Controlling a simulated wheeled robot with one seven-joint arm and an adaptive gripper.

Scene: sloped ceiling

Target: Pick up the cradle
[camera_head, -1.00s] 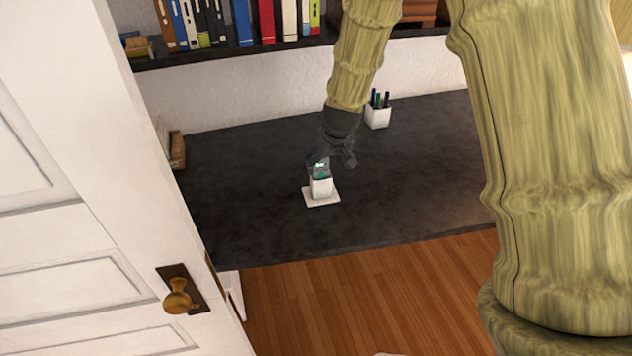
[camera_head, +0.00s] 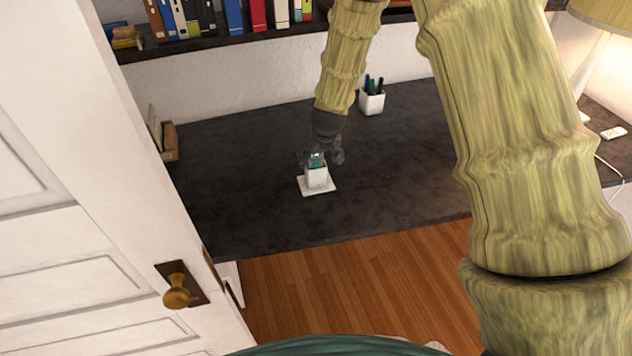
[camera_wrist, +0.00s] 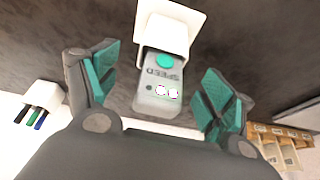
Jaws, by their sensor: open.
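The cradle (camera_head: 316,178) is a small white holder on a square white base plate, standing on the dark desk. It also shows in the wrist view (camera_wrist: 178,32). A grey remote-like device (camera_wrist: 160,88) with a teal button and the word SPEED sits in it. My gripper (camera_head: 320,156) is right behind and above the cradle in the head view. In the wrist view my gripper (camera_wrist: 161,72) is open, with one teal-padded finger on each side of the device and gaps on both sides. The fingertips look level with the device's button end, near the holder's rim.
A white pen cup (camera_head: 372,102) stands farther back on the desk (camera_head: 250,220). A wooden organizer (camera_head: 168,142) is at the desk's left end. A white door (camera_head: 90,200) fills the left side. A lamp (camera_head: 600,50) stands at right. The desk around the cradle is clear.

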